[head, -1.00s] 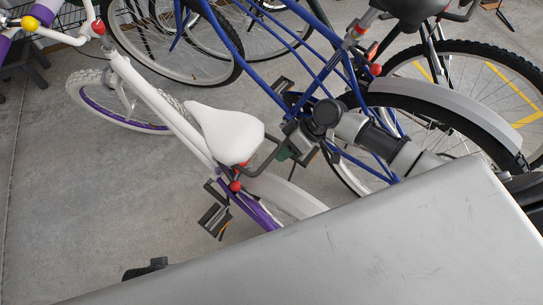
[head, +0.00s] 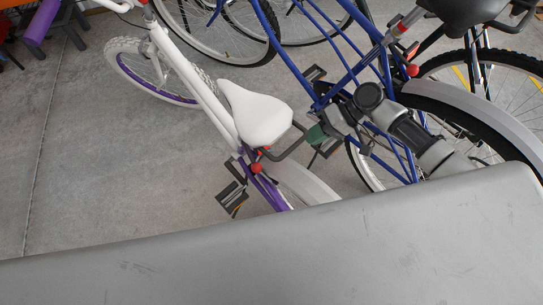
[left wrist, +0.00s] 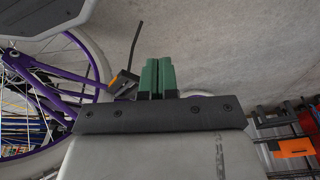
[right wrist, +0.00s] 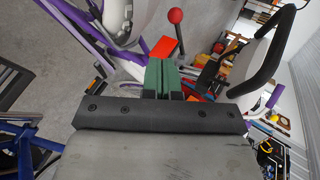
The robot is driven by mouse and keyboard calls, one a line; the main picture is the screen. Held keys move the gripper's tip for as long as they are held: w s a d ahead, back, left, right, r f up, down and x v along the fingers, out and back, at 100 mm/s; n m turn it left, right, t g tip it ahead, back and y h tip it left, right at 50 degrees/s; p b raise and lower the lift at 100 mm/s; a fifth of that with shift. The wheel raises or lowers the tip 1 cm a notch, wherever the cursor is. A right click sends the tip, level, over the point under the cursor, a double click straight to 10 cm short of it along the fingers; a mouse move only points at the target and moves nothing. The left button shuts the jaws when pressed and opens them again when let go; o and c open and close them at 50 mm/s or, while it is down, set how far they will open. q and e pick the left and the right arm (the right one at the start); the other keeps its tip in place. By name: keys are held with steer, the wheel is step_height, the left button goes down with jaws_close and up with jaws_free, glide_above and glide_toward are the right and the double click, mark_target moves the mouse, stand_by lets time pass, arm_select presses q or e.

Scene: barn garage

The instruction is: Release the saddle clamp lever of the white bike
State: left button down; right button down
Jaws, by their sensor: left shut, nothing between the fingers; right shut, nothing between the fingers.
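The white bike's saddle (head: 258,115) is in the middle of the head view. My left gripper is outside the head view. In its wrist view the green fingers (left wrist: 157,76) are shut and empty, over floor.
A blue bike (head: 325,85) stands close to my right arm, with a black saddle (head: 465,10) at the upper right. A pedal (head: 232,198) sticks out from the white bike. The floor (head: 90,170) on the left is clear.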

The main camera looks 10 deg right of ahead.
mark_target(251, 155)
steer(key=shift+a, duration=0.1)
